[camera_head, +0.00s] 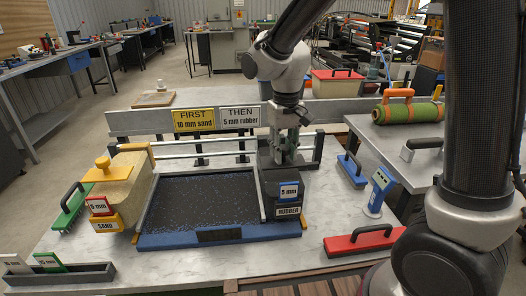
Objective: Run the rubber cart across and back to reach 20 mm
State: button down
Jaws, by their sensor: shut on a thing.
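The rubber cart (284,190), a dark box with a "5 mm" sign and a "RUBBER" label, stands at the right end of the black-filled tray (146,206). My gripper (288,152) is above the cart and shut on its top part; the fingertips are partly hidden. The tray's surface is dark with light specks. The sand cart (126,190), a tan box with yellow handles and a "5 mm" sign, stands at the tray's left end. A sign reads "FIRST 10 mm sand" (194,120) and "THEN 5 mm rubber" (240,118).
A grey holder with cards (62,277) is front left. Rails (190,156) run behind the tray. A green turf roll (408,112) lies back right.

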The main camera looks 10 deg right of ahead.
jog(key=d, duration=1)
jog(key=shift+d, duration=0.25)
jog(key=c, duration=1.1)
grip_release()
jog(key=shift+d, duration=0.25)
jog(key=shift+a, duration=0.1)
notch_tip(320, 180, up, 12)
